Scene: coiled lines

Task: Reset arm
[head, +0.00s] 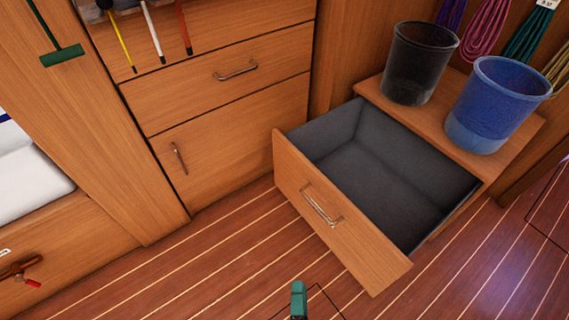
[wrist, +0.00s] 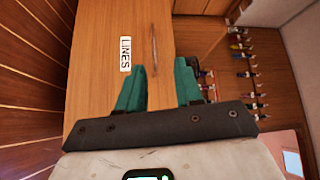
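My gripper (wrist: 160,68) shows in the wrist view with its two green fingers apart and nothing between them. A wooden panel with a handle and a white "LINES" label (wrist: 125,54) lies beyond the fingers. In the head view, only a green tip of my gripper (head: 298,299) shows at the bottom edge, over the floor and in front of the open drawer (head: 340,225). The drawer looks empty, with a grey lining. The rest of my arm is out of the head view.
A black bin (head: 420,65) and a blue bin (head: 492,108) stand on the cabinet top above the drawer. Coiled lines (head: 487,30) hang behind them. Closed wooden drawers (head: 225,92) stand to the left. The striped floor (head: 220,270) is clear in front of them.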

